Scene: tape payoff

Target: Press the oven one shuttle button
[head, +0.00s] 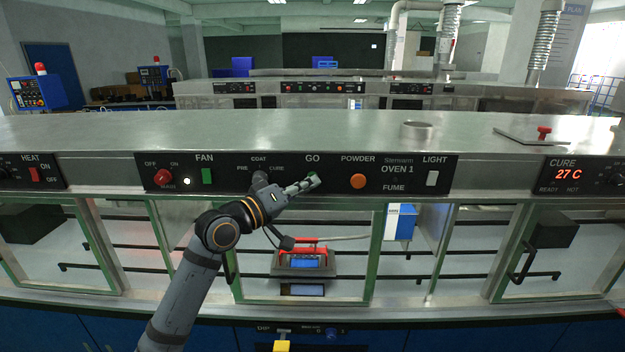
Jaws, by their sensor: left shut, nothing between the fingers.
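The oven one control panel (387,176) is a black strip on the front of the steel bench, lettered "OVEN 1". My right gripper does not show.
An orange "POWDER" button (358,181) and a white "LIGHT" switch (432,178) lie to the right. A green "FAN" switch (207,176) is to the left. Below, a red-handled device (304,258) stands behind the glass. The steel top (250,130) is mostly clear.

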